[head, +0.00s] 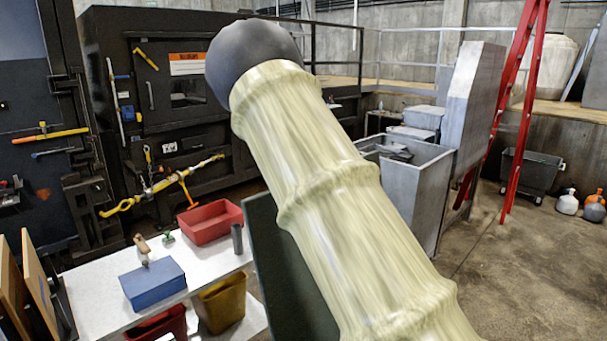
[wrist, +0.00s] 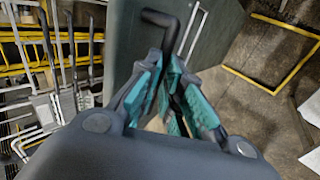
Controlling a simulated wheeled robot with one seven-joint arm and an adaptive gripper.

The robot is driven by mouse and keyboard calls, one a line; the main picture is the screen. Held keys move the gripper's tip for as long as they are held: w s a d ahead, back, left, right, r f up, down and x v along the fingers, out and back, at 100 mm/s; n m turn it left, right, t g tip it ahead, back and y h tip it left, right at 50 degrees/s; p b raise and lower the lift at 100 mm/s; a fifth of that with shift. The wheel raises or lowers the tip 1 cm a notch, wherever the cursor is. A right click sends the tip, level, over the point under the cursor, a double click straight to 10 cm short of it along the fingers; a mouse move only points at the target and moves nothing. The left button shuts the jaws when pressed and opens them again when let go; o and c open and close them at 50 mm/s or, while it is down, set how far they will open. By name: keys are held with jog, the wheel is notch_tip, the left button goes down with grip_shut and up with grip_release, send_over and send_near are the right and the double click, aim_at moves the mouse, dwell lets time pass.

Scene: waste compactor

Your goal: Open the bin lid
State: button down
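A dark green panel (wrist: 125,40) with a black bent bar handle (wrist: 162,18) shows in the wrist view; it looks like the bin lid. My gripper (wrist: 167,68) has teal-padded fingers that come close together at the tips, where the bar runs down to them. I cannot tell whether the pads press on the bar. In the head view, a dark green panel (head: 278,270) stands beside the white table, partly covered by my pale-sleeved arm. My gripper and the handle are hidden there.
A white table (head: 105,285) at the left holds a red tray (head: 212,220) and a blue box (head: 153,284). A yellow bin (head: 222,302) is below it. A grey metal bin (head: 418,190) and a red ladder (head: 519,110) stand right. Open concrete floor lies at the right.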

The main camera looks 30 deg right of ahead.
jog(key=c, duration=1.5)
grip_release()
jog(key=f, duration=0.3)
jog(key=shift+s+a+f, duration=0.1)
jog(key=shift+s, duration=0.15)
jog(key=shift+w+d, duration=0.4)
jog(key=shift+w, duration=0.05)
jog(key=v, duration=0.7)
jog(key=shift+s+a+r+p, duration=0.1)
jog(key=shift+a+r+p, duration=0.15)
jog(key=shift+r, duration=0.3)
